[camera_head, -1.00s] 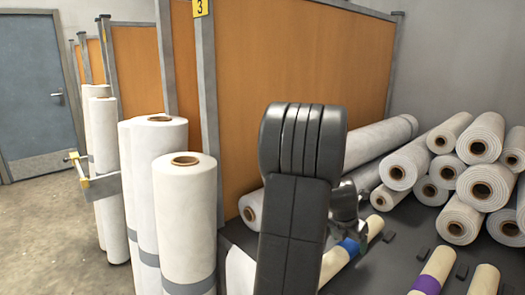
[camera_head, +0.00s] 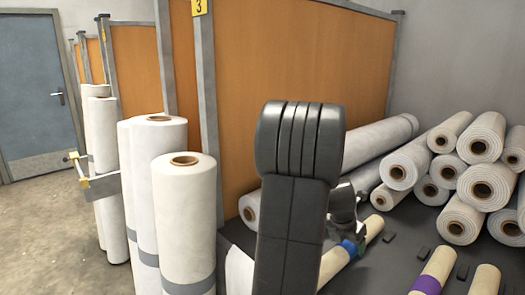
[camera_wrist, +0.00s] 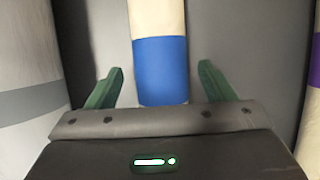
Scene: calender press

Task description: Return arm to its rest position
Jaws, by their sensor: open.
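My arm (camera_head: 293,200) stands raised in the middle of the head view and hides part of the floor behind it. My gripper (camera_wrist: 161,68) is open, with its two green fingers on either side of a cream roll with a blue band (camera_wrist: 160,70). The fingers look apart from the roll, with grey floor showing between. In the head view the gripper is partly hidden behind my arm, close over the blue band (camera_head: 349,247). I cannot tell its exact height above the roll.
White rolls (camera_head: 185,225) stand upright at the left. A heap of white rolls (camera_head: 480,180) lies at the right. A cream roll with a purple band (camera_head: 427,284) lies in front. An orange partition (camera_head: 290,65) with a grey post stands behind my arm.

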